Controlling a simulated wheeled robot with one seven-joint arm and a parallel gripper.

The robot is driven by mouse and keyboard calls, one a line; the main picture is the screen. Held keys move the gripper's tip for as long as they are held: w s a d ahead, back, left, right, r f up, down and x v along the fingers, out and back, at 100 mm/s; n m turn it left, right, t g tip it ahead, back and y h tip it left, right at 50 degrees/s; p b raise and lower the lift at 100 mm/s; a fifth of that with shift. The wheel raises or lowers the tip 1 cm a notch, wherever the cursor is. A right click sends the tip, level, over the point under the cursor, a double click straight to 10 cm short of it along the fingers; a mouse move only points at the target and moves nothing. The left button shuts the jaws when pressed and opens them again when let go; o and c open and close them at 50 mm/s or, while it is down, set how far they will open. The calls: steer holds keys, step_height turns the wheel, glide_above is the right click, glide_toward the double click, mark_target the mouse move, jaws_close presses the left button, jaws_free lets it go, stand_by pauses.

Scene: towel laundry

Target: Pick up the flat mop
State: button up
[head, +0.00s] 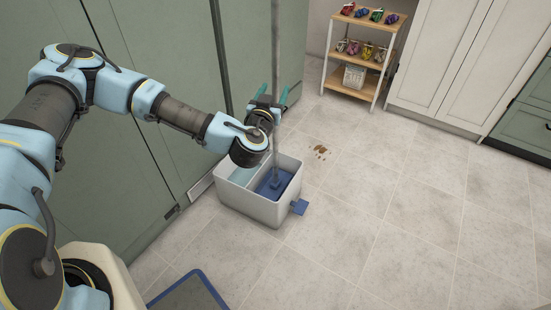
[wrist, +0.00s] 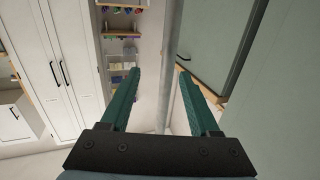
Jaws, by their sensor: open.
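The flat mop stands upright, its long grey pole (head: 276,45) rising out of the top of the head view. Its blue head (head: 275,184) rests in the right compartment of a white two-part bucket (head: 247,208). My gripper (head: 274,90) is open, with teal fingers at the pole above the bucket. In the wrist view the pole (wrist: 173,45) shows between the open fingers of my gripper (wrist: 159,71), closer to the right finger. I cannot tell how deep the pole is between them.
Green cabinets (head: 120,120) stand close on the left. A wooden shelf rack (head: 357,55) with small items is at the back. Brown stains (head: 320,151) mark the tiled floor right of the bucket. A blue-edged grey mat (head: 188,294) lies in front. Floor at right is clear.

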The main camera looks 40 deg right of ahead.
mark_target(277, 79)
steer(key=shift+n+t, duration=0.4)
steer(key=x, duration=0.5)
steer(key=shift+w+d, duration=0.2)
steer(key=shift+w, duration=0.2)
steer(key=shift+w+a+b+x, duration=0.1)
steer(key=shift+w+b+x, duration=0.1)
steer(key=shift+x, duration=1.1)
steer(key=shift+w+a+b+x, duration=0.1)
steer(key=shift+a+b+x, duration=0.1)
steer(key=shift+x, duration=1.05)
steer(key=shift+f, duration=0.2)
jaws_close()
